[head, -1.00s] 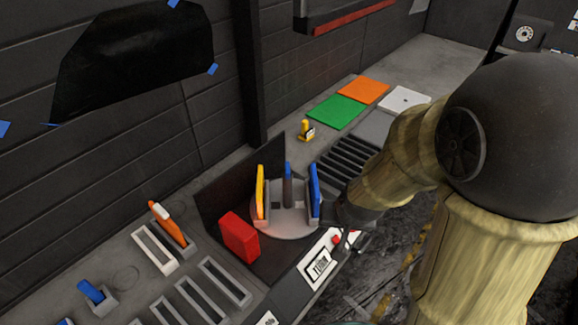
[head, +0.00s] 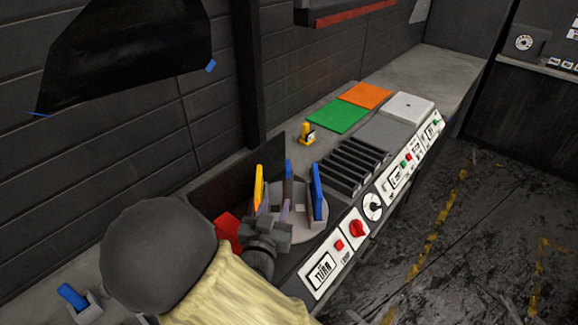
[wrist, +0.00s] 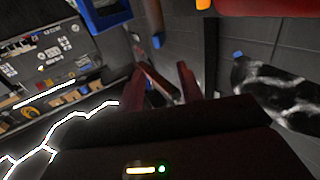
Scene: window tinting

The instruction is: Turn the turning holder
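The turning holder (head: 312,229) is a round grey disc on the bench in the head view. Upright on it stand a yellow-orange tool (head: 259,187), a slim blue tool (head: 289,170) at the back and a wider blue tool (head: 317,190) at the right. My gripper (head: 274,207) is over the near left part of the disc, close to the yellow-orange and slim blue tools. Its two fingers (wrist: 162,78) stand apart in the wrist view. A dark bar shows between them; I cannot tell whether they touch it. My arm hides the disc's near left edge.
A red block (head: 228,229) is partly hidden behind my arm at the left. A panel with a red knob (head: 357,229) runs along the front edge. A dark slotted rack (head: 352,165), green pad (head: 337,116) and small yellow item (head: 306,133) lie beyond. The dark wall is close behind.

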